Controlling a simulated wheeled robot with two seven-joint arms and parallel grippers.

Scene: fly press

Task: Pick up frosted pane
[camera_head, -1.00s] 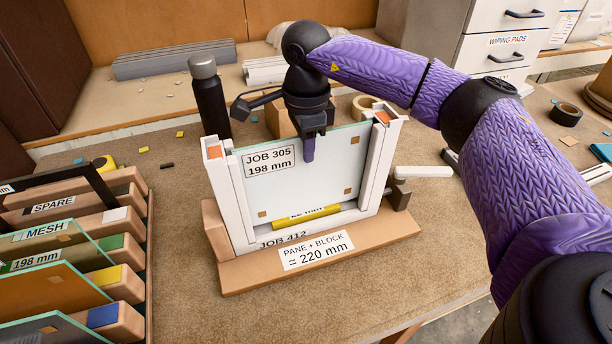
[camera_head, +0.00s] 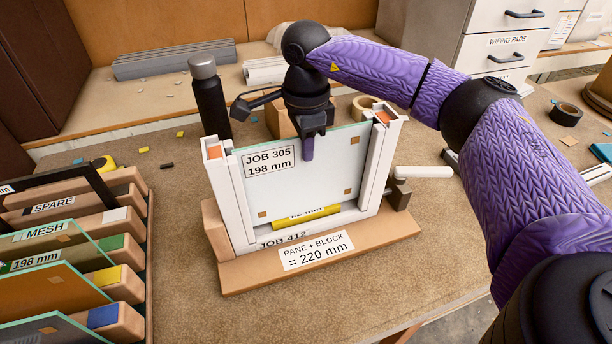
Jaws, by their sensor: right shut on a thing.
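A pale, milky pane (camera_head: 310,182) with a "JOB 305 198 mm" label stands upright in a white U-shaped frame (camera_head: 233,200) in the head view. I take it for the frosted pane. My right gripper (camera_head: 308,148) comes down from above and is shut on the pane's top edge near the middle. A yellow block (camera_head: 306,217) lies across the frame's bottom, at the pane's lower edge. My left gripper is not in view.
The frame stands on a wooden base labelled "PANE + BLOCK = 220 mm" (camera_head: 390,236). A rack (camera_head: 122,318) of several other panes stands at the left. A dark bottle (camera_head: 209,100) is behind the frame. The bench in front is clear.

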